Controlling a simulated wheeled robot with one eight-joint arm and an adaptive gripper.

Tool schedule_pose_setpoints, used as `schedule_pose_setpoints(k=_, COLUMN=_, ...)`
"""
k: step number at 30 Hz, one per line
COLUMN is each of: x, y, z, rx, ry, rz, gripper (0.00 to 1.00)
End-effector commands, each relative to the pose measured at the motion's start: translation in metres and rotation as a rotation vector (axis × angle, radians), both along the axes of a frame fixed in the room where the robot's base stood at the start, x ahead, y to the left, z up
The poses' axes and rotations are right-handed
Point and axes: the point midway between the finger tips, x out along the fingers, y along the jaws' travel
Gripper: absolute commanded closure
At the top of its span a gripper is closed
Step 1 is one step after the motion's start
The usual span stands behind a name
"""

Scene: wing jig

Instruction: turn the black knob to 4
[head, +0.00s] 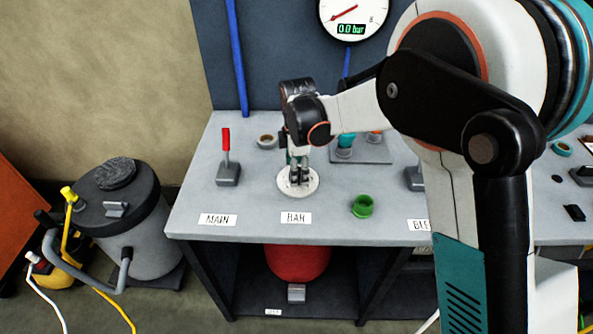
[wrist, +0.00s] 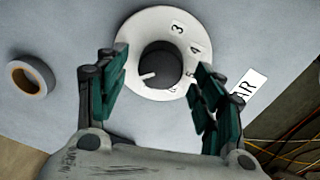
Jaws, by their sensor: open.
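The black knob (wrist: 163,62) sits in the middle of a round white dial (wrist: 143,22) in the wrist view. The numbers 3, 4 and 5 show on the dial's right side; another mark below 5 is partly hidden by a finger. The knob's white pointer line is at its lower left, away from the 4. My gripper (wrist: 160,68) is open, with one green-padded finger on each side of the knob and gaps visible between. In the head view my gripper (head: 297,165) points down over the dial (head: 298,190) and hides the knob.
A red-handled lever (head: 226,158) stands left of the dial on the grey bench (head: 200,200). A green ring (head: 362,206) lies to its right. A tape roll (wrist: 30,77) lies left of the dial. The wall gauge (head: 352,15) reads 0.0 bar.

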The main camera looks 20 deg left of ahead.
Motion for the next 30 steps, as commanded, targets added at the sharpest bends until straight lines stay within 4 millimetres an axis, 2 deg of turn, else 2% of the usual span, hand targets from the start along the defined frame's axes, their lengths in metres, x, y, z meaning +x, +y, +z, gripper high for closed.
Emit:
schedule_pose_setpoints(k=9, x=-0.004, y=-0.002, z=0.064, rx=0.000, ry=0.000, rz=0.000, gripper=0.38)
schedule_pose_setpoints(k=15, x=-0.005, y=-0.002, z=0.094, rx=0.000, ry=0.000, rz=0.000, gripper=0.38)
schedule_pose_setpoints(k=21, x=-0.006, y=-0.003, z=0.105, rx=0.000, ry=0.000, rz=0.000, gripper=0.38)
schedule_pose_setpoints(k=30, x=-0.006, y=-0.003, z=0.106, rx=0.000, ry=0.000, rz=0.000, gripper=0.38)
